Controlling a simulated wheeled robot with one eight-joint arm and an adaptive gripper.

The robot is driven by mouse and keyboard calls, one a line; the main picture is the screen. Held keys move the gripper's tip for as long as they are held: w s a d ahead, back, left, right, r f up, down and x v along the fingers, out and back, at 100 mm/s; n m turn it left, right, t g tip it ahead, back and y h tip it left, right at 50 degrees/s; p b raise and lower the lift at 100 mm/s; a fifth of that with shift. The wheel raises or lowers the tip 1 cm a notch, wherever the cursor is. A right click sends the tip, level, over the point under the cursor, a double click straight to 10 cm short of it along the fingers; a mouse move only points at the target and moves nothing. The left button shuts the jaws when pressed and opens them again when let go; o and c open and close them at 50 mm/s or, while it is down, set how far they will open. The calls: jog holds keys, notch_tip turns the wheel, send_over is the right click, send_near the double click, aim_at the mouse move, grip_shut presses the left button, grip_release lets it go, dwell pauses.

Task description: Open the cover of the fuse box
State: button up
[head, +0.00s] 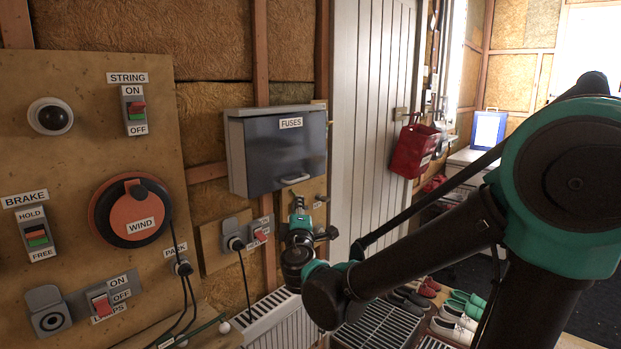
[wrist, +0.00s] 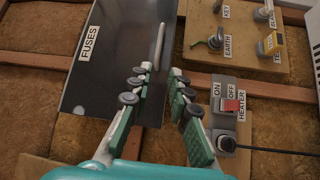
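The fuse box (head: 235,152) is a grey wall box with a dark glossy cover (head: 275,153) labelled FUSES, and the cover looks shut. A pale bar handle (head: 295,179) sits at the cover's lower edge. In the wrist view the cover (wrist: 115,65) fills the upper left, and the handle (wrist: 159,47) lies just beyond my fingertips. My gripper (head: 298,207) is below the box's lower right part. In the wrist view my gripper (wrist: 158,78) is open, with a gap between its green-and-grey fingers and nothing held. I see no contact with the handle.
A heater switch (wrist: 231,105) is close to my right finger in the wrist view. A panel with key and earth fittings (wrist: 245,35) is beside the cover. A radiator (head: 275,320) stands below, and a white door (head: 370,110) is right of the box.

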aim_at(298, 181)
jog(key=w, duration=0.5)
jog(key=w+a+r, duration=0.1)
jog(key=w, duration=0.5)
jog(key=w+a+r, duration=0.1)
jog(key=w, duration=0.5)
jog(key=shift+r, duration=0.15)
grip_shut()
